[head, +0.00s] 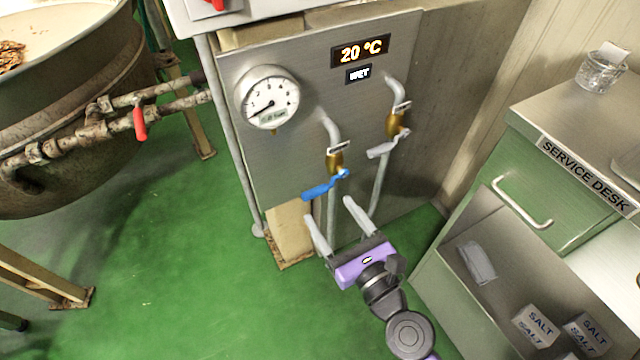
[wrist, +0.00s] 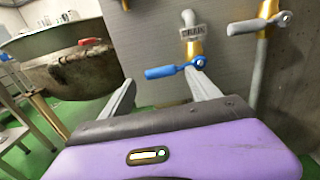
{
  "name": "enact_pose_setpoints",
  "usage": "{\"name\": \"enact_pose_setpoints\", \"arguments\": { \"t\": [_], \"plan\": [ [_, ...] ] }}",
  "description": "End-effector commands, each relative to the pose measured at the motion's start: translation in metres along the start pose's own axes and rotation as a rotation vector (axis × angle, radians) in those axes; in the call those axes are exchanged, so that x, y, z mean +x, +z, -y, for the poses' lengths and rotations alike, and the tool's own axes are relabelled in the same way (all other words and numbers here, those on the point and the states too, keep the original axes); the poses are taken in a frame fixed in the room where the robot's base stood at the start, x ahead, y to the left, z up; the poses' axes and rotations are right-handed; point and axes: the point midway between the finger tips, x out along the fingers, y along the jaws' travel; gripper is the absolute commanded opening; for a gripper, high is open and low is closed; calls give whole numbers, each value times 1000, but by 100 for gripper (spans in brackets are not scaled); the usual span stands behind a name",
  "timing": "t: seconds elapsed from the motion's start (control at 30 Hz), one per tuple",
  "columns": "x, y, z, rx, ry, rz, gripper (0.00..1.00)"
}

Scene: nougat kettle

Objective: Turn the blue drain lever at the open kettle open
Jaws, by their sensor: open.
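The blue drain lever (head: 319,190) sits on a brass valve (head: 335,160) on the grey panel, and its handle points left and slightly down from the pivot. In the wrist view the blue lever (wrist: 165,72) lies across the gap beyond my fingers, roughly level. My gripper (head: 332,218) is open and empty, just below and in front of the lever, with its fingers pointing up toward it. The fingers also show in the wrist view (wrist: 160,85). I cannot tell whether a finger touches the lever.
A second valve with a grey lever (head: 382,149) is to the right. The kettle (head: 75,110) with a red-handled pipe is left. The service desk (head: 560,150) stands right. Green floor (head: 180,270) is clear at left.

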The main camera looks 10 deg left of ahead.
Motion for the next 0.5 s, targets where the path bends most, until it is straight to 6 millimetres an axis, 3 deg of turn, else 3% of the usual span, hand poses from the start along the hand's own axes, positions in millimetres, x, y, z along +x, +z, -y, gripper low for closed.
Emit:
{"name": "enact_pose_setpoints", "arguments": {
  "t": [0.17,0.5],
  "plan": [
    [12,1,0,18,-1,3,71],
    [61,0,0,15,-2,2,71]
  ]
}}
